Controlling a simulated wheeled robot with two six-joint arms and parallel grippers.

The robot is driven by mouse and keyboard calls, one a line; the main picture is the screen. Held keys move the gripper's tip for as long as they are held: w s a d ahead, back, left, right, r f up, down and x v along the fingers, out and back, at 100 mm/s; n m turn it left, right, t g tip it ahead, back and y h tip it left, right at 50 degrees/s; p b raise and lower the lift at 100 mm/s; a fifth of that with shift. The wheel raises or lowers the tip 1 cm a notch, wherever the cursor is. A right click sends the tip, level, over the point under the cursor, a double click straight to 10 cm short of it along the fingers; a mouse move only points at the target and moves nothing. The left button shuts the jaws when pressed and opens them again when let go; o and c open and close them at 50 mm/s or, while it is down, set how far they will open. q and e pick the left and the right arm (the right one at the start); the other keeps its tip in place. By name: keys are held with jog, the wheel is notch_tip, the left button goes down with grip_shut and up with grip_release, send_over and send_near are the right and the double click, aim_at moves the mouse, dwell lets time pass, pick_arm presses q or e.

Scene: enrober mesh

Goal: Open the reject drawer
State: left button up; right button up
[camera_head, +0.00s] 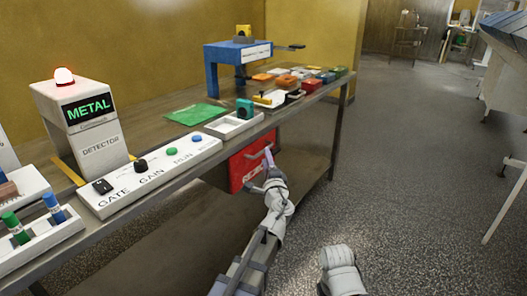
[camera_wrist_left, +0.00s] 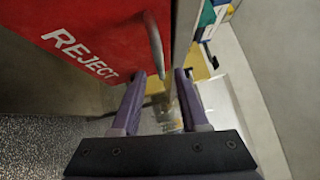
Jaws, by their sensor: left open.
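The red reject drawer (camera_head: 240,172) hangs under the table's front edge and looks shut. Its red front (camera_wrist_left: 75,30) with white REJECT lettering fills the upper left of the left wrist view. A grey metal bar handle (camera_wrist_left: 155,45) stands out from that front. My left gripper (camera_head: 265,172) is open at the drawer front in the head view. In the left wrist view its two purple fingers (camera_wrist_left: 161,76) are apart, and the handle's near end shows between their tips. I cannot tell whether they touch it. My right gripper's fingers are not visible.
The table (camera_head: 165,195) carries a metal detector (camera_head: 85,125) with a red lamp, a white control panel (camera_head: 150,178), a green sheet (camera_head: 195,114) and a blue stand (camera_head: 222,70). Several coloured blocks lie at the far end. The speckled floor (camera_head: 400,150) to the right is clear.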

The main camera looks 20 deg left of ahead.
pick_arm(q)
jog(key=x, duration=0.5)
jog(key=shift+w+p, duration=0.25)
jog(key=shift+p, duration=0.05)
jog(key=shift+c, duration=0.2)
grip_shut()
jog(key=shift+s, duration=0.1)
dwell(0.8)
